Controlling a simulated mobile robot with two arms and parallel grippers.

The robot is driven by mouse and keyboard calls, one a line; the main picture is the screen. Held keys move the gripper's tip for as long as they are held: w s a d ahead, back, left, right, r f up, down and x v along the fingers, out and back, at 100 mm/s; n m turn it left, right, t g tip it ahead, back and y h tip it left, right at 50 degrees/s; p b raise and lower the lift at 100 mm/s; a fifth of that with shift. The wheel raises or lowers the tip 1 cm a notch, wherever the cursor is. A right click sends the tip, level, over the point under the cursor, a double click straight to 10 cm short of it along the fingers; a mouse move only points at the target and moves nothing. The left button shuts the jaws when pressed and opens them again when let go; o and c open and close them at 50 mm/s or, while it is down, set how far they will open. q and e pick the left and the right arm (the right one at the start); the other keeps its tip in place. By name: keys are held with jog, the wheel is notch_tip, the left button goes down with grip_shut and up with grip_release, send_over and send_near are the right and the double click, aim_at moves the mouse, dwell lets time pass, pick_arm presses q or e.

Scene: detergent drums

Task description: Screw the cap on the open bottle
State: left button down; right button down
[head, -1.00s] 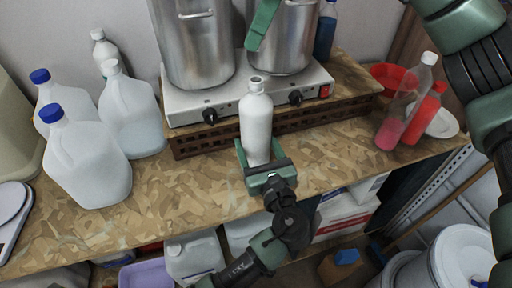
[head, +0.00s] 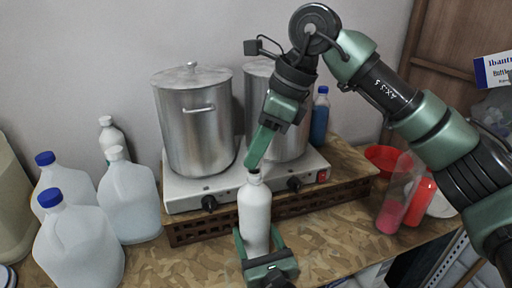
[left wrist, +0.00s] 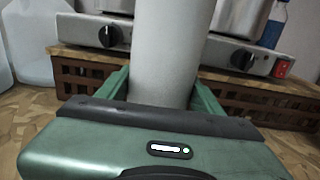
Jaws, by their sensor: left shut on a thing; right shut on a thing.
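The open bottle, a white bottle (head: 255,212), stands upright in front of the hot plate. My left gripper (head: 261,246) is shut around its lower body, with one finger on each side. In the left wrist view the bottle's white body (left wrist: 168,55) rises between the fingers, and its top is out of frame. My right gripper (head: 258,158) comes down from above, its green fingertips at the bottle's mouth. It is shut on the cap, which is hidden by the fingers. I cannot tell whether the cap touches the neck.
Two steel pots (head: 196,125) stand on the white hot plate (head: 215,190) just behind the bottle. Several white jugs (head: 78,245) stand at left. A clear bottle with pink contents (head: 396,200) and a red bottle (head: 420,200) stand at right. A blue bottle (head: 320,118) is behind.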

aim_at(256, 184)
jog(key=shift+f, duration=0.9)
jog(key=shift+f, duration=0.6)
